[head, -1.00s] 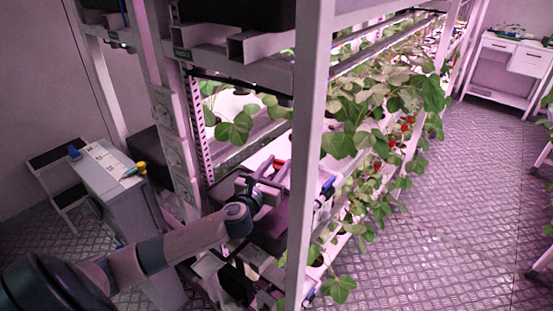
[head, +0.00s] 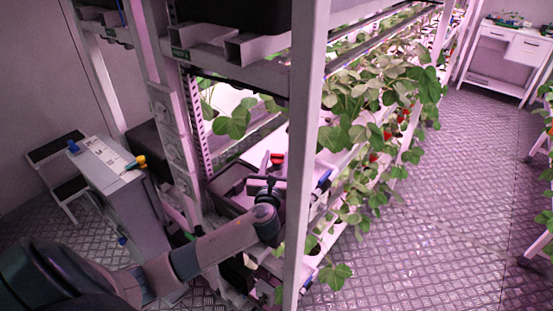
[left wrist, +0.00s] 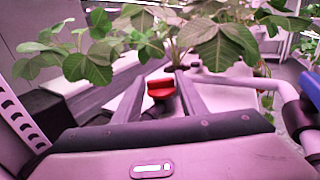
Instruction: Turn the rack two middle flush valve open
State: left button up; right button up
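A red valve handle (head: 277,158) sits inside the rack's near end, just beyond my left gripper (head: 266,181). In the left wrist view the red handle (left wrist: 160,88) lies between the two dark fingers, which are spread apart. I cannot tell whether either finger touches it. A blue valve handle (head: 324,178) is to the right, beyond the white front post; it also shows at the right edge of the left wrist view (left wrist: 312,85). The handles' pipes are partly hidden. My right gripper is in neither view.
The white rack post (head: 305,150) stands close to the right of my left gripper. Strawberry plants (head: 375,105) hang over the rack's side. A white cabinet (head: 115,175) stands at left. The floor aisle at right is clear.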

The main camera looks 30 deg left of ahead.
pick_arm(q)
jog(key=shift+o, duration=0.9)
jog(key=shift+s+d, duration=0.1)
jog(key=b+v, duration=0.2)
jog(key=v, duration=0.4)
jog(key=shift+s+d+f, duration=0.1)
jog(key=shift+s+f, duration=0.1)
jog(key=shift+s+d+r, duration=0.1)
jog(key=shift+s+d, duration=0.1)
jog(key=shift+s, duration=0.2)
jog(key=shift+s, duration=0.15)
